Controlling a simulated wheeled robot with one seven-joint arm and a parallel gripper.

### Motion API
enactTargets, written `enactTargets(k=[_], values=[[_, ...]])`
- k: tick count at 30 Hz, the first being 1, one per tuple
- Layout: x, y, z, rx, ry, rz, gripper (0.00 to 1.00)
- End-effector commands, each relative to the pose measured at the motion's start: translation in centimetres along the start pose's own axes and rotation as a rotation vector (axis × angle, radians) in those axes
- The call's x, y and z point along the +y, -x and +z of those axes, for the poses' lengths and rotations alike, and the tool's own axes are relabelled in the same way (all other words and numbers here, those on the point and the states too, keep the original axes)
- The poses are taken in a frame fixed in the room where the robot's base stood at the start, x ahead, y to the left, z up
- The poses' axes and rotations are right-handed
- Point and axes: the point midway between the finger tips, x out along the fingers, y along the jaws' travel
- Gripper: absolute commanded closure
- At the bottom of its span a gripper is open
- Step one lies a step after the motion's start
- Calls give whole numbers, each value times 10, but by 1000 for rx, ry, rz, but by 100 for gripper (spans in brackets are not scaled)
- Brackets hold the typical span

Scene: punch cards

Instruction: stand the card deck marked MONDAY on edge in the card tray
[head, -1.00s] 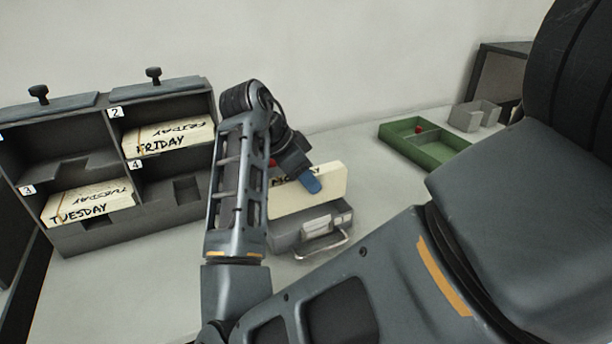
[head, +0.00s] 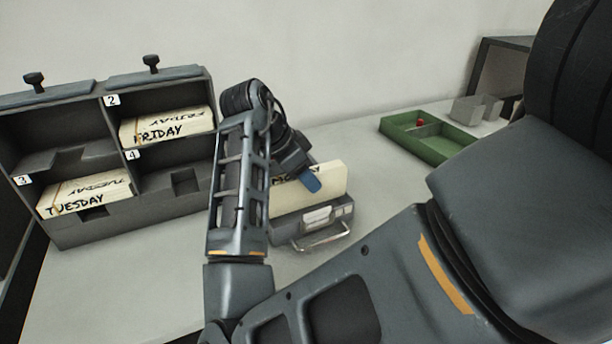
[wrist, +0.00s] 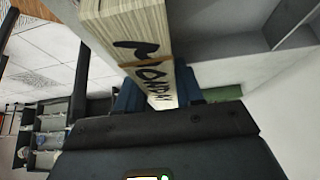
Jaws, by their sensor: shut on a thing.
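The MONDAY card deck (head: 310,190) is a cream block standing on its long edge, its lettering partly covered by my gripper. My gripper (head: 311,182) is shut on its top edge; one blue fingertip shows on the near face. In the wrist view the deck (wrist: 140,40) runs up between the two blue fingers (wrist: 158,95), with its handwriting along one face. The grey card tray (head: 340,222) with a label holder and wire handle is directly below the deck. The deck's lower edge is hidden behind the tray's front wall, so I cannot tell if it touches the tray floor.
A grey pigeonhole rack (head: 120,225) at left holds the FRIDAY deck (head: 165,128) and the TUESDAY deck (head: 85,195); compartment 4 is empty. A green divided tray (head: 440,150) and a small grey holder (head: 475,108) stand at back right. The tabletop between is clear.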

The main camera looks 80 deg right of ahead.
Motion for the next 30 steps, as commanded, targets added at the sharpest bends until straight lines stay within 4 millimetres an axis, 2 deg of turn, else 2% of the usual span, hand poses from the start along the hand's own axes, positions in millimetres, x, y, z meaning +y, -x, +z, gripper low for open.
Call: enactTargets(k=[21, 30], values=[[0, -35, 21, 0, -1, -1, 100], [0, -40, 24, 0, -1, -1, 100]])
